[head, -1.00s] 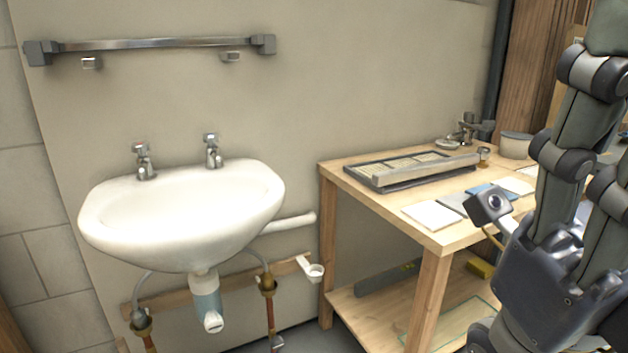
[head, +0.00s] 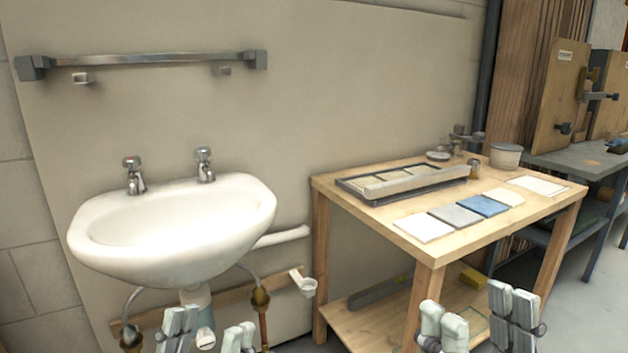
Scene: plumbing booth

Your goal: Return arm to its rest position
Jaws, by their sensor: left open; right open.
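My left gripper (head: 207,335) shows at the bottom edge, in front of the pipework under the sink (head: 170,265). Its grey finger pads stand apart with nothing between them. My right gripper (head: 478,325) shows at the bottom edge, in front of the lower part of the wooden workbench (head: 425,262). Its fingers are also apart and empty. Both grippers point upward in the picture, and the rest of both arms is below the frame.
The bench top holds a framed tray (head: 400,182), several flat tiles (head: 483,206), a tap fitting and a tub (head: 505,156). A metal rail (head: 150,58) is on the wall above the sink. The floor right of the bench looks clear.

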